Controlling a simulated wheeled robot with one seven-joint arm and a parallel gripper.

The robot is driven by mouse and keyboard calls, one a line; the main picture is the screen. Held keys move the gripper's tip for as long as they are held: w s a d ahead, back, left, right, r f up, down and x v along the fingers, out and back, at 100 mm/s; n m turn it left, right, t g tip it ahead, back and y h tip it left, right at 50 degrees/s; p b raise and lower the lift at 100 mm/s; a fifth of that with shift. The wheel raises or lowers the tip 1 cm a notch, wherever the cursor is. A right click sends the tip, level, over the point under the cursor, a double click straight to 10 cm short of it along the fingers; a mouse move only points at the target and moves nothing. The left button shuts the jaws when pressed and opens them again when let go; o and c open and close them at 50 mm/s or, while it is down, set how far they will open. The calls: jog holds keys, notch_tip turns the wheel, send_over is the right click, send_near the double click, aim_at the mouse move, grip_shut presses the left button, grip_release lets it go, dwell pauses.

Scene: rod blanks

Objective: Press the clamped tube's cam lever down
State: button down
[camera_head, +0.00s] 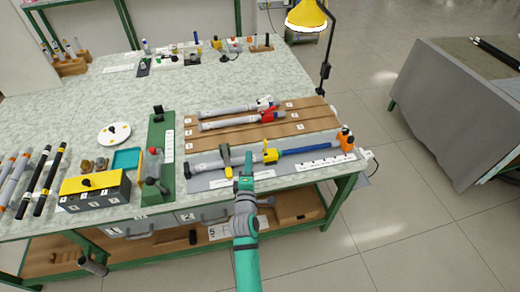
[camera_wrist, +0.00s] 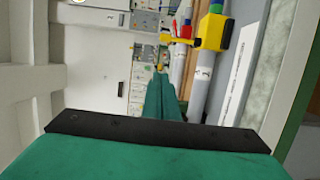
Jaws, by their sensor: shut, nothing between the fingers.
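The clamped tube (camera_head: 208,163) is grey with a blue inner tube (camera_head: 305,148) and lies along the front of the table on a grey board. Its yellow cam collar (camera_head: 271,155) also shows in the wrist view (camera_wrist: 212,30). There the yellow lever (camera_wrist: 178,41) sticks out sideways from the collar, away from the tube. My gripper (camera_head: 248,153) is left of the collar in the head view, over the tube's front side. In the wrist view the teal fingers (camera_wrist: 161,75) are together and empty, just short of the lever. No contact with the lever is visible.
A dark clamp with a yellow handle (camera_head: 228,172) grips the tube left of my gripper. An orange-and-black stop (camera_head: 346,138) stands at the right end. Two more tubes, one with a red collar (camera_head: 266,116), lie on the brown rack behind. A green stand (camera_head: 158,180) is at left.

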jog(key=w+d, duration=0.4)
jog(key=w, duration=0.1)
dwell(0.3)
jog(key=shift+a, duration=0.1)
dwell(0.4)
